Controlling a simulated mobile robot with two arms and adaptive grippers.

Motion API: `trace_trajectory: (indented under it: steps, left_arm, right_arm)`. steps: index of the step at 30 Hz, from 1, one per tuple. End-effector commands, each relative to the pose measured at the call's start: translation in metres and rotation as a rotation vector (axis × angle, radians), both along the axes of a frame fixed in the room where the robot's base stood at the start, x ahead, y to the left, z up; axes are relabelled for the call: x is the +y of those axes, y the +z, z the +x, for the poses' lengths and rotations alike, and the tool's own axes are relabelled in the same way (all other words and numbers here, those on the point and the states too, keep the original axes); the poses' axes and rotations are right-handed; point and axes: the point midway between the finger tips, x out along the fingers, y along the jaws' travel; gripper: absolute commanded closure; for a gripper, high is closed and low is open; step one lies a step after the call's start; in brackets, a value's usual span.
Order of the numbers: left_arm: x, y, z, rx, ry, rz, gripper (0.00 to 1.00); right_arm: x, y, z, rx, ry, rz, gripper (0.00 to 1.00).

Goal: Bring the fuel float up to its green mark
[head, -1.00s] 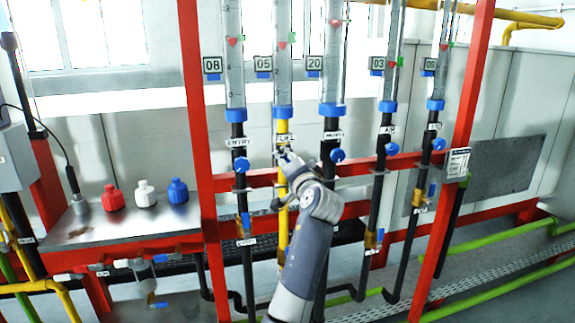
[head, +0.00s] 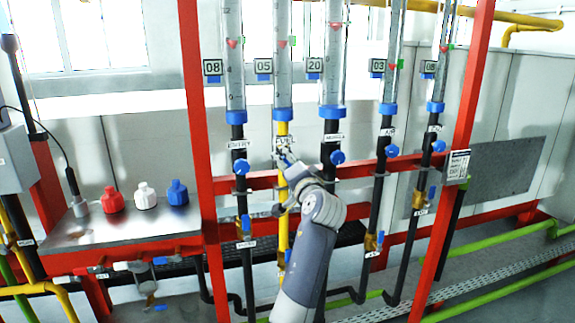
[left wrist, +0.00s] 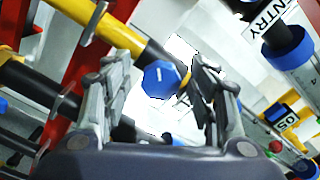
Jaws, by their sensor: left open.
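The fuel tube (head: 283,75) is the clear tube with the 05 tag, above the yellow pipe (head: 283,232). Its red float (head: 282,43) sits close to the green mark (head: 293,40); the exact height difference is too small to tell. My left gripper (head: 285,160) is in front of the yellow pipe, below the tube, and hides the pipe's knob in the head view. In the left wrist view, the blue knob (left wrist: 161,79) shows between the two open fingers, with a gap on each side. My right gripper is out of view.
Neighbouring tubes have their own blue knobs, such as the knob left (head: 241,166) and the knob right (head: 337,157). A red frame (head: 200,150) surrounds the pipes. Red (head: 113,199), white (head: 145,196) and blue (head: 178,192) bottles stand on a metal shelf (head: 75,236) at left.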

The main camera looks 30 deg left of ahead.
Motion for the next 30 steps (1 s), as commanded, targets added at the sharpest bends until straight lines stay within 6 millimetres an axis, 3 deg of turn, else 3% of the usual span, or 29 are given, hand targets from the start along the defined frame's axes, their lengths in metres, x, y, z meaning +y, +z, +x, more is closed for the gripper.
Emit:
trace_trajectory:
  steps: [9, 15, 30]
  left_arm:
    - [-0.051, -0.001, -0.042, -0.001, -0.004, -0.004, 0.46]
    - [-0.075, -0.001, -0.063, 0.000, -0.003, -0.003, 0.46]
    - [-0.084, 0.000, -0.071, 0.000, -0.001, -0.003, 0.46]
  right_arm:
    - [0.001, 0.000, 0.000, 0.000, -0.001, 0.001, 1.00]
    - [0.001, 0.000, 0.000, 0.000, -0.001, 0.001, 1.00]
    - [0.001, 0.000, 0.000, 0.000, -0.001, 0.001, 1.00]
